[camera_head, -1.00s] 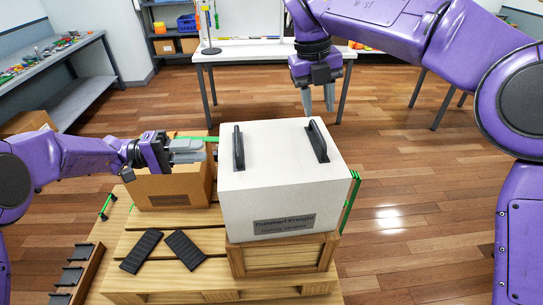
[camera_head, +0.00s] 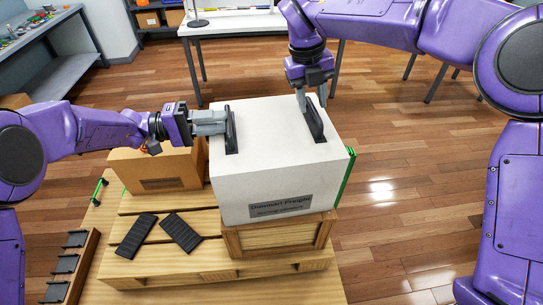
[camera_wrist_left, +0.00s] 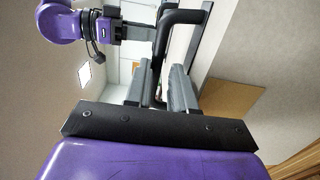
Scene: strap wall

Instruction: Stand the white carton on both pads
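The white carton (camera_head: 262,187) sits upright on a wooden crate and has a dark label on its front. Its left black handle (camera_head: 231,132) and right black handle (camera_head: 313,122) stand on top. My left gripper (camera_head: 222,122) is level at the left handle. In the left wrist view its fingers (camera_wrist_left: 160,88) are apart, with the handle bar (camera_wrist_left: 163,48) at their tips. My right gripper (camera_head: 312,97) points down at the far end of the right handle, fingers apart; contact is unclear. Two black ribbed pads, a left pad (camera_head: 136,235) and a right pad (camera_head: 181,231), lie on the pallet.
The wooden crate (camera_head: 278,238) stands on the pallet (camera_head: 175,262), right of the pads. A brown carton (camera_head: 158,170) stands behind the pads, beneath my left forearm. Green straps (camera_head: 347,175) show at the right. A rack of dark buckles (camera_head: 67,264) lies at the left.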

